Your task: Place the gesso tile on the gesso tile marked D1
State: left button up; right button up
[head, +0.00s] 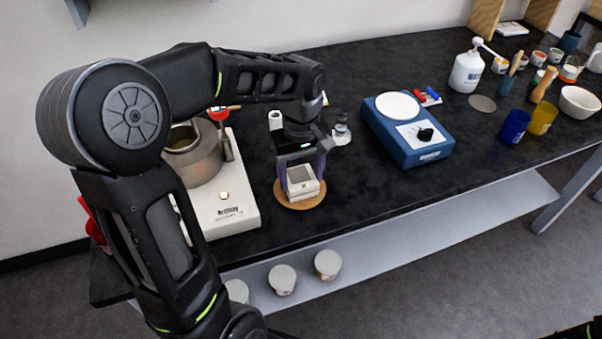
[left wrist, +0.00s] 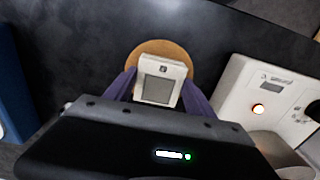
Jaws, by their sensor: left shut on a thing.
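My left gripper (head: 302,172) points down with its purple fingers shut on the sides of a white gesso tile with a grey square face (head: 300,175). The held tile also shows in the left wrist view (left wrist: 158,92). A white block with a small dark mark (head: 304,192) shows just below and in front of the grey face, over a round cork mat (head: 284,201). It looks like the marked tile, but the mark is too small to read. I cannot tell whether the two touch or are one piece. My right gripper is not in view.
A white hot plate (head: 232,208) with a metal pot (head: 196,160) stands close on the left. A blue device with a round white plate (head: 408,130) stands to the right. A small glass bottle (head: 342,130) is behind the gripper. The black bench (head: 375,190) is clear to the mat's right.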

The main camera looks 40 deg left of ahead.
aim_at(301, 179)
pick_arm(q)
jog(key=shift+f, duration=0.2)
jog(key=o, duration=1.5)
jog(key=shift+r, duration=0.15)
notch_tip(301, 179, up, 12)
